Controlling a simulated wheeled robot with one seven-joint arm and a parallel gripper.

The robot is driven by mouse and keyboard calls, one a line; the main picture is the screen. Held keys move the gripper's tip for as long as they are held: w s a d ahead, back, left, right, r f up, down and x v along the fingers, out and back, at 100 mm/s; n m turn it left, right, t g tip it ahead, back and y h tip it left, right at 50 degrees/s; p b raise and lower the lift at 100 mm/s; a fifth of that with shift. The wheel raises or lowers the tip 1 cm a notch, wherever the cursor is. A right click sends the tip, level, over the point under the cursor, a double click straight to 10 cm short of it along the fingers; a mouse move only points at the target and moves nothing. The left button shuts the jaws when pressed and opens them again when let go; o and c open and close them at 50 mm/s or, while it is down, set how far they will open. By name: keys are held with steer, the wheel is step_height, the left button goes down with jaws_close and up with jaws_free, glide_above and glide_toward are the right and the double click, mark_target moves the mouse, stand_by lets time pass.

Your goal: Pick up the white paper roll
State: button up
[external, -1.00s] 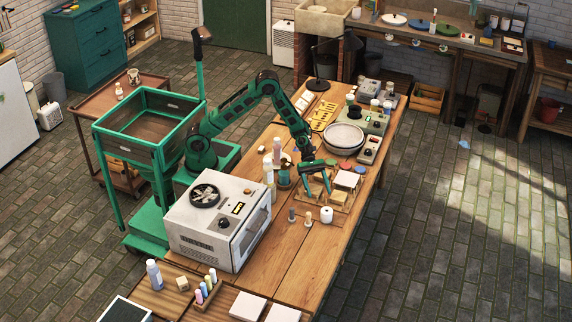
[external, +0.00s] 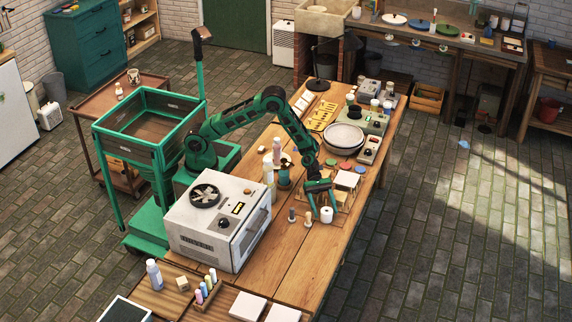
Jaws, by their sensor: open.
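The white paper roll (external: 326,215) stands upright on the wooden table, toward its right edge. My gripper (external: 322,208) is open, pointing down, right at the roll in this view. Its fingers show just above and behind the roll, and one green finger overlaps the roll's left side. I cannot tell whether the fingers touch it or stand around it.
Two small pegs, one dark (external: 292,215) and one pale (external: 308,219), stand just left of the roll. A white oven-like box (external: 218,222) fills the table's left side. The table front beyond the roll is clear.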

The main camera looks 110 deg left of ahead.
steer(key=shift+w+d+f, duration=0.2)
steer(key=shift+w+d, duration=0.15)
steer(key=c, duration=1.2)
steer(key=shift+r, duration=0.15)
